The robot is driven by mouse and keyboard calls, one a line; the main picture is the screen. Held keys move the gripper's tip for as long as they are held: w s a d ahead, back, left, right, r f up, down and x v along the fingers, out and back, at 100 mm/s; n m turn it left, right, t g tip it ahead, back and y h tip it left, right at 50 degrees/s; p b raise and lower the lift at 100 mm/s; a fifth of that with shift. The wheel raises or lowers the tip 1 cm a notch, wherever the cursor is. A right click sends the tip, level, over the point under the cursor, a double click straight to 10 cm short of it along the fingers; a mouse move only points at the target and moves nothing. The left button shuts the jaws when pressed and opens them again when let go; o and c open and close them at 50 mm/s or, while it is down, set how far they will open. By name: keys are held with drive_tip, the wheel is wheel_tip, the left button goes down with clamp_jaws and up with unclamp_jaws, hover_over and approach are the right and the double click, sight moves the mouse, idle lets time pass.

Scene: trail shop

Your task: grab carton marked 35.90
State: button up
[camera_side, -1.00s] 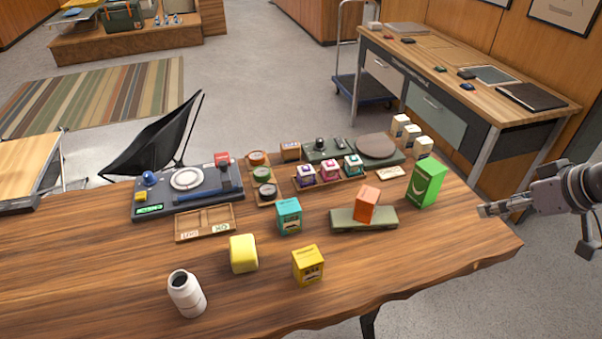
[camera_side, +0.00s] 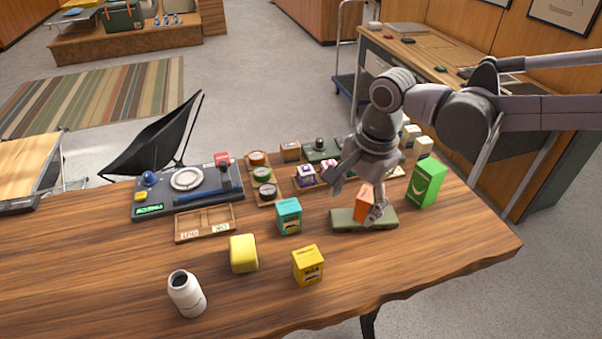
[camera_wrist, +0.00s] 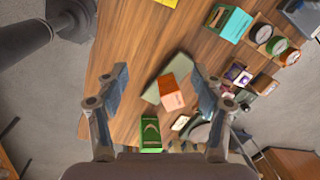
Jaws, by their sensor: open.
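Several cartons stand on the wooden table, and their price marks are too small to read, so I cannot tell which bears 35.90. An orange carton (camera_side: 362,204) sits on a flat olive block (camera_side: 345,224); it also shows in the wrist view (camera_wrist: 172,92). A green carton (camera_side: 427,184) stands to its right. A teal carton (camera_side: 289,216) stands to its left, and a yellow carton (camera_side: 308,267) nearer the front edge. My gripper (camera_side: 357,201) is open just above the orange carton, partly covering it. In the wrist view the orange carton lies between and beyond the open fingers (camera_wrist: 160,76).
A yellow rounded object (camera_side: 243,253) and a white bottle (camera_side: 187,293) stand at front left. Small boxes, tins and a scale-like device (camera_side: 186,180) fill the back. A wooden tray (camera_side: 205,223) is at left. The front right of the table is clear.

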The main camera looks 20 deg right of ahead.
sight(308, 267)
drive_tip(key=a+f+m, duration=0.1)
drive_tip(key=a, duration=0.2)
drive_tip(key=a+f+m+g, duration=0.1)
drive_tip(key=a+f, duration=0.1)
drive_tip(key=a+f+m, duration=0.1)
drive_tip(key=a+f, duration=0.1)
drive_tip(key=a, duration=0.1)
drive_tip(key=shift+s+a+m+h, duration=0.3)
drive_tip(key=shift+s+h, duration=0.05)
drive_tip(key=shift+h, duration=0.05)
drive_tip(key=f, duration=1.1)
drive_tip(key=shift+s+a, duration=0.2)
drive_tip(key=shift+s, duration=0.05)
drive_tip(key=c, duration=1.3)
